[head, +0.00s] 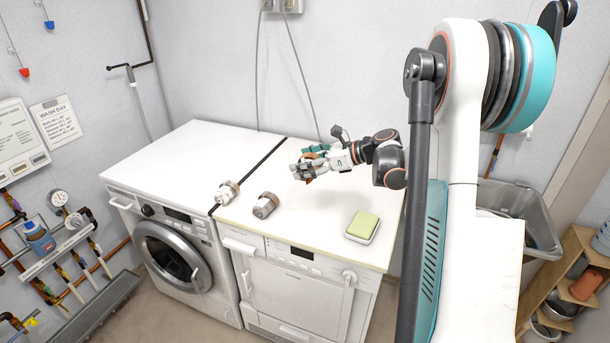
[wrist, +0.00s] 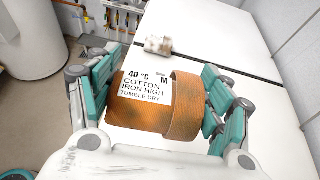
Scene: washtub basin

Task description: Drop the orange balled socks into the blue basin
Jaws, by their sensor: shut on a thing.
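The orange balled socks (wrist: 150,118) are a rolled orange-brown bundle with a white care label reading 40 °C, cotton, M. My gripper (wrist: 158,88) is shut on them, with teal-and-grey fingers on the left and right sides. In the head view my gripper (head: 306,167) is over the back of the right-hand white machine top, and only bits of orange show between its fingers. I cannot tell how far the socks are above the top. I see no blue basin in either view.
Two grey-and-brown rolls (head: 228,192) (head: 265,205) lie on the white tops, left of my gripper. A green-topped block (head: 362,226) lies near the front right edge. A grey tub (head: 520,197) stands at the right, partly behind my body. The wall is close behind the machines.

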